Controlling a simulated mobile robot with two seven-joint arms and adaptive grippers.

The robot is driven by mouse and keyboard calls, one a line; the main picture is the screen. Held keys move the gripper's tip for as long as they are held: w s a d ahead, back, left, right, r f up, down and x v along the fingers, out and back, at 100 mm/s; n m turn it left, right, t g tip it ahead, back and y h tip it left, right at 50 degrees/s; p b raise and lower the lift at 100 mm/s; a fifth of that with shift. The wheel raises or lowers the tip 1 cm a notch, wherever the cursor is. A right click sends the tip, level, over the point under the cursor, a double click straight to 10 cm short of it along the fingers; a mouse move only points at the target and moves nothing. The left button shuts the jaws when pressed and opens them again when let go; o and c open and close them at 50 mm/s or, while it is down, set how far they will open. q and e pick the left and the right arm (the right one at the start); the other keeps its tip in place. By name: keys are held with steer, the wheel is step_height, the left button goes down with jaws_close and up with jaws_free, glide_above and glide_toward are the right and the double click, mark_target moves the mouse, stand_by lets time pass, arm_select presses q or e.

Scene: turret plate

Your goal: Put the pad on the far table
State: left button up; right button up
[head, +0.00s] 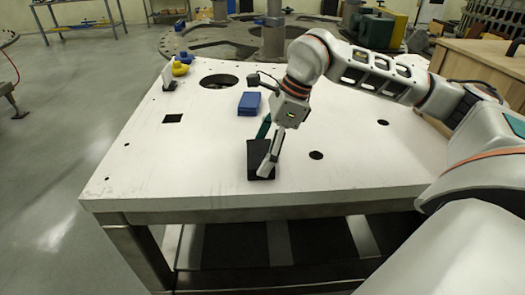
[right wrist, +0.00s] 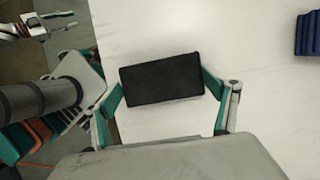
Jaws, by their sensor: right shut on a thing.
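The pad, a black flat block (head: 255,152), is at the white table (head: 200,165), left of its middle. My right gripper (head: 266,150) reaches down over it from the right. In the right wrist view the pad (right wrist: 162,78) sits between the two teal fingers, which are closed on its short ends. I cannot tell whether it touches the tabletop or is just above it. A table with blue legs (head: 78,27) stands far back at the left. My left gripper does not show in the head view; a small white and teal part in the wrist view's upper left may be it.
A blue block (head: 249,103) lies behind the pad on the white table. Yellow and blue pieces (head: 180,68) stand at its back left corner. The top has a large dark hole (head: 219,81) and smaller ones. A wooden crate (head: 480,75) is at the right. Open floor lies left.

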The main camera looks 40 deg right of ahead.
steer(key=shift+f, duration=0.15)
steer(key=o, duration=1)
steer(key=shift+d+r, duration=0.15)
steer(key=shift+r, duration=0.4)
steer(key=p+v, duration=0.1)
steer(key=v, duration=1)
steer(key=shift+s, duration=0.15)
